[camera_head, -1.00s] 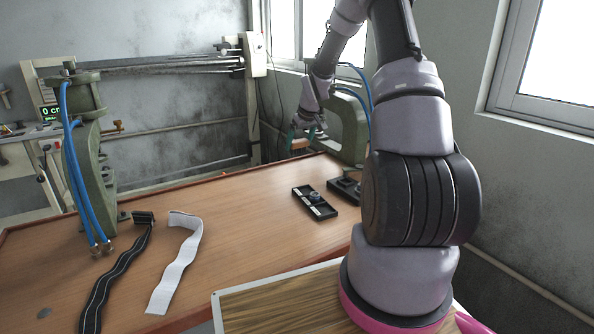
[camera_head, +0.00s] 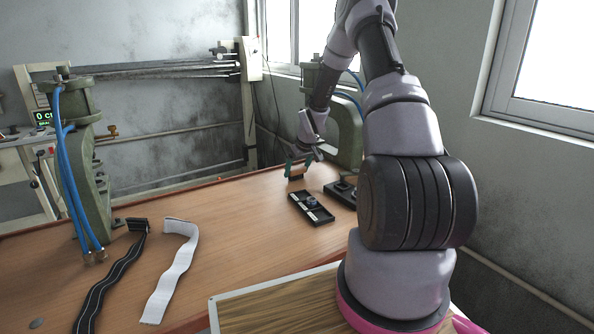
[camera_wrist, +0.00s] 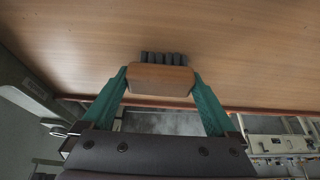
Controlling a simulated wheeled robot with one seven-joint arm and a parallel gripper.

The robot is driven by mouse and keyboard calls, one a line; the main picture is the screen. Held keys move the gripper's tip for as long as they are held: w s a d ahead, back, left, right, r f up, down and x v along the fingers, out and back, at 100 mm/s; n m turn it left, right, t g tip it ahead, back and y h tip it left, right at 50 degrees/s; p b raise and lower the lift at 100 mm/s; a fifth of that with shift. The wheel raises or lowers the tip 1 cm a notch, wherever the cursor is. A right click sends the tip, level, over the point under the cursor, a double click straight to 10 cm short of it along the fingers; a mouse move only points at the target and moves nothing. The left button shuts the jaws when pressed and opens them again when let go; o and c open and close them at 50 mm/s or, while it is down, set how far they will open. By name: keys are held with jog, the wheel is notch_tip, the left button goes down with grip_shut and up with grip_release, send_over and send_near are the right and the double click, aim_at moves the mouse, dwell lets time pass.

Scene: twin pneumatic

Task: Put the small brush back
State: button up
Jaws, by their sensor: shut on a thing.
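The small brush is a wooden block with a row of dark bristles, and in the wrist view the brush (camera_wrist: 160,79) sits between the two green fingers of my gripper (camera_wrist: 160,82). The fingers press on its two ends. In the head view my gripper (camera_head: 297,170) is over the far right part of the table, with the brush (camera_head: 295,177) low in it. I cannot tell whether the bristles touch the tabletop. A black compartment tray (camera_head: 311,207) with a small round part in it lies nearer to the camera, apart from the brush.
A second black tray (camera_head: 341,192) lies right of the first, partly behind my arm. Green presses stand at the left (camera_head: 91,170) and far right (camera_head: 348,125). A black strap (camera_head: 105,285) and a white strap (camera_head: 172,265) lie at the left. The middle of the wooden table (camera_head: 230,225) is clear.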

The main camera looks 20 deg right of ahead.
jog(key=o, duration=1.4)
jog(key=shift+f, duration=0.15)
jog(key=s+a+r, duration=0.1)
jog(key=s+r, duration=0.3)
jog(key=r, duration=0.4)
jog(key=s+a+r+m+h, duration=0.1)
jog(key=s+r, duration=0.2)
jog(key=r, duration=0.4)
jog(key=s+a+r, duration=0.1)
jog(key=s+r, duration=0.3)
jog(key=r, duration=0.4)
jog(key=s+a+r+m, duration=0.1)
jog(key=s+a+r, duration=0.2)
jog(key=s, duration=0.6)
jog(key=s+a+r+m+t+y, duration=0.1)
jog(key=s+a+r+m, duration=0.1)
jog(key=s+r, duration=0.5)
jog(key=s+a+r+m+t+y, duration=0.1)
jog(key=s+r, duration=0.4)
jog(key=s, duration=0.7)
jog(key=a+m, duration=0.1)
jog(key=a, duration=0.1)
jog(key=shift+s+a+r, duration=0.15)
jog(key=shift+a+r, duration=0.15)
jog(key=shift+a, duration=0.1)
